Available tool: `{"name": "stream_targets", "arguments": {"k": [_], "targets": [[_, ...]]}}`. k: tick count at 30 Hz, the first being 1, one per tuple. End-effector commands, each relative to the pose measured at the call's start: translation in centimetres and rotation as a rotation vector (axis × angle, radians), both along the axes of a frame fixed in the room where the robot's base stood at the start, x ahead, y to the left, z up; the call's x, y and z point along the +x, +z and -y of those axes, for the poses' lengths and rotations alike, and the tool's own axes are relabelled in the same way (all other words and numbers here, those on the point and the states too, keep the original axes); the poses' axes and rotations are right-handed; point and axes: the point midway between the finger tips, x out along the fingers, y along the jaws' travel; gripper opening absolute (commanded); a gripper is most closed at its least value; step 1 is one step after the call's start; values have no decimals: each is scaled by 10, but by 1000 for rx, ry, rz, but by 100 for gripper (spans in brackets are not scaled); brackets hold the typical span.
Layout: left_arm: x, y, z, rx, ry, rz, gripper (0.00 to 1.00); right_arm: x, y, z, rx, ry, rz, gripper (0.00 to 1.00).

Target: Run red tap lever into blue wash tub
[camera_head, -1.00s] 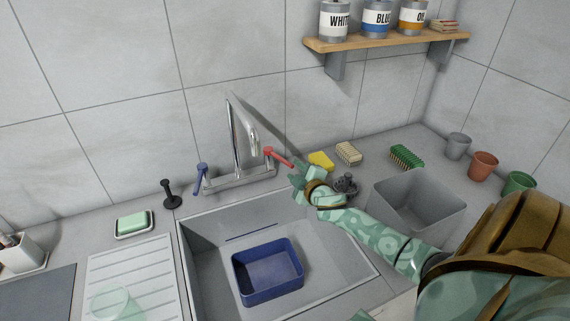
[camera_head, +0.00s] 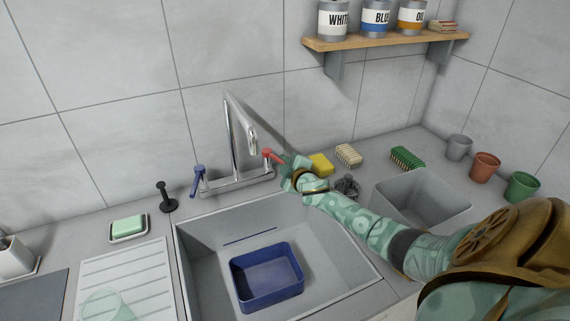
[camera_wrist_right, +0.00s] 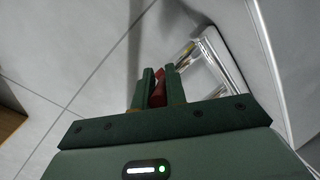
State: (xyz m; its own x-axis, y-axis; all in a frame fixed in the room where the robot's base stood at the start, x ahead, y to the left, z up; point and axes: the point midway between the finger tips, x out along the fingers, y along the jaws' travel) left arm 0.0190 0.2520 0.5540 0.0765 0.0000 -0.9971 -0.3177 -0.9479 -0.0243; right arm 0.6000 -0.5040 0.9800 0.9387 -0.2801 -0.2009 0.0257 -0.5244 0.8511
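The red tap lever (camera_head: 272,155) is on the right side of the chrome mixer tap (camera_head: 236,150) behind the sink. My right gripper (camera_head: 284,163) is at the lever's outer end. In the right wrist view, the red lever (camera_wrist_right: 158,90) lies between the two close-set fingers (camera_wrist_right: 160,87), which appear shut on it and hide part of it. The blue wash tub (camera_head: 267,279) sits on the sink floor, in front of the spout. It looks empty, and no water shows at the spout. My left gripper is not in view.
A blue lever (camera_head: 198,180) is on the tap's left. A yellow sponge (camera_head: 320,165), brushes and a dark plug-like item (camera_head: 346,187) lie close to my right forearm. A grey basin (camera_head: 422,200) is at the right, and a black stopper (camera_head: 165,197) stands at the left.

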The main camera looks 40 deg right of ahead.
Motion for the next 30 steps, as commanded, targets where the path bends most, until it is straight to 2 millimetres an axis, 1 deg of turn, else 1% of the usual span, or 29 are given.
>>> {"name": "stream_targets", "arguments": {"k": [2, 6, 11, 19, 20, 21, 22, 30], "targets": [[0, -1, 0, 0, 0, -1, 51, 0, -1, 1, 0, 7, -1, 0], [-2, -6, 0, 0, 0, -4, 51, 1, -2, 8, -3, 82, -3, 0], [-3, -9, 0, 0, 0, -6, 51, 2, -2, 12, -1, 156, -2, 0], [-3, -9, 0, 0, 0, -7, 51, 2, -1, 12, 1, 164, 0, 0], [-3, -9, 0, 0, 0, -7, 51, 2, -1, 12, 1, 164, 0, 16], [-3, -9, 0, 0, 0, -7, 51, 2, -1, 12, 1, 164, 0, 27], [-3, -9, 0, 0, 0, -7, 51, 2, -1, 12, 1, 164, 0, 35], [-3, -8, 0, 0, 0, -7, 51, 2, 0, 12, 1, 163, 0, 35]]}}
